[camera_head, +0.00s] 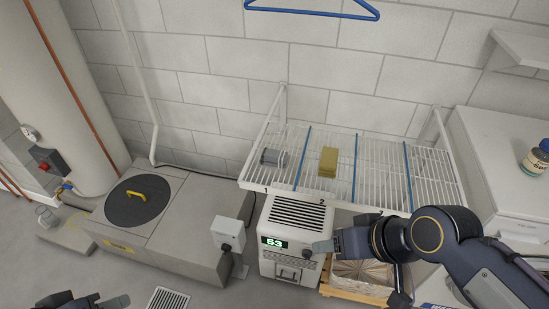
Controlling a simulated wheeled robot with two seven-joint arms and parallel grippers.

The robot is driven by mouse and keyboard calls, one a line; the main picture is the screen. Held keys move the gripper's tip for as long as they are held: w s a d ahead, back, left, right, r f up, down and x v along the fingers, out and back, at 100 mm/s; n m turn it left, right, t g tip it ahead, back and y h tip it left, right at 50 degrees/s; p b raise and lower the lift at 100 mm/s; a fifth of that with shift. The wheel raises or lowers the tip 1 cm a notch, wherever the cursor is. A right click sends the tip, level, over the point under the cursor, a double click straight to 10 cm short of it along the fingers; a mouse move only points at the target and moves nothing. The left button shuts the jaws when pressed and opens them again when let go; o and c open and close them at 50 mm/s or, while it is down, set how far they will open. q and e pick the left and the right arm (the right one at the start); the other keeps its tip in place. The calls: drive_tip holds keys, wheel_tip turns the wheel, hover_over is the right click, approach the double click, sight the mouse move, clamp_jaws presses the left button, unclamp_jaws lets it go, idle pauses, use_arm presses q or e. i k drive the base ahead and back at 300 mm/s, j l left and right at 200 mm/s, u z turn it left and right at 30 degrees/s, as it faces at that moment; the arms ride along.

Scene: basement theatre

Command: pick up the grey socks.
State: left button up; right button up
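A small grey rolled bundle (272,157), which looks like the grey socks, lies in the leftmost section of the white wire shelf (386,180), near label 1. My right gripper (318,246) comes in from the right and is in front of the white dehumidifier-like unit below the shelf. It is apart from the grey bundle, with nothing visible held. Its fingers are too small and edge-on to tell their opening. My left gripper (118,301) is only partly in view at the bottom left edge, far from the shelf.
A yellow-brown folded item (328,161) lies in the shelf section to the right, past a blue divider (302,157). Below the shelf stands a white unit (290,235) reading 53. A lidded pit box (180,220) is at left. A jar (537,157) stands on the right-hand white surface.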

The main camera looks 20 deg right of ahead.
sight(279, 159)
drive_tip(key=i+l+z, duration=0.2)
drive_tip(key=l, duration=0.2)
drive_tip(key=l+z, duration=0.25)
drive_tip(key=l, duration=0.2)
drive_tip(key=i+l+z, duration=0.2)
drive_tip(key=l, duration=0.15)
drive_tip(key=i+l+z, duration=0.25)
drive_tip(key=k+l, duration=0.1)
drive_tip(key=l, duration=0.05)
